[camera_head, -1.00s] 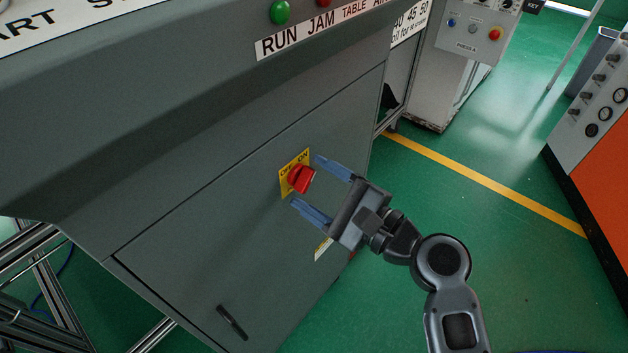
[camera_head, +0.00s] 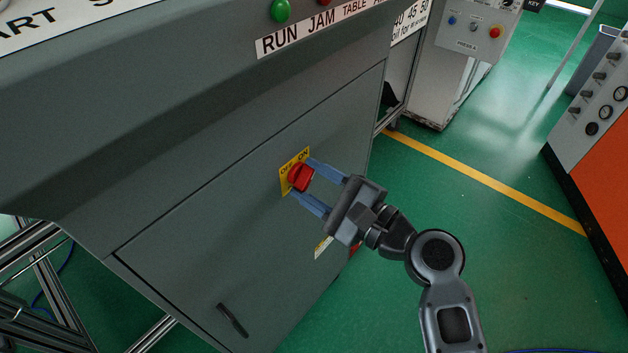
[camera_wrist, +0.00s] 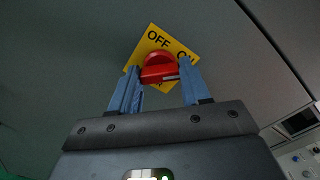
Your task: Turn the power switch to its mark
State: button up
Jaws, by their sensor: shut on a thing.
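The power switch is a red rotary knob (camera_head: 301,178) on a yellow plate (camera_head: 286,183) marked OFF and ON, on the front of the grey cabinet. In the wrist view the red knob (camera_wrist: 158,67) sits between the two blue fingers, below the OFF and ON words on the yellow plate (camera_wrist: 153,39). My gripper (camera_head: 304,179) is shut on the knob, one finger on each side. It also shows in the wrist view (camera_wrist: 160,76). The fingers hide part of the plate, and I cannot tell exactly which mark the knob points to.
A black handle (camera_head: 232,320) sticks out low on the cabinet door. A green button (camera_head: 281,11) is on the panel above. The green floor to the right is clear, with a yellow line (camera_head: 480,180). An orange machine (camera_head: 600,180) stands at the far right.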

jog(key=shift+n+b, duration=0.4)
jog(key=n+b, duration=0.2)
jog(key=shift+a+f+n, duration=0.1)
jog(key=shift+f+n, duration=0.1)
jog(key=shift+n, duration=0.2)
jog(key=n+b, duration=0.4)
jog(key=n, duration=0.1)
jog(key=shift+n+b, duration=0.3)
jog(key=shift+b, duration=0.1)
jog(key=n+b, duration=0.4)
jog(key=shift+f, duration=0.1)
jog(key=n+b, duration=0.3)
jog(key=n, duration=0.1)
jog(key=shift+n, duration=0.3)
jog(key=shift+r+b, duration=0.2)
jog(key=shift+b, duration=0.2)
jog(key=o, duration=1.1)
jog(key=shift+c, duration=0.2)
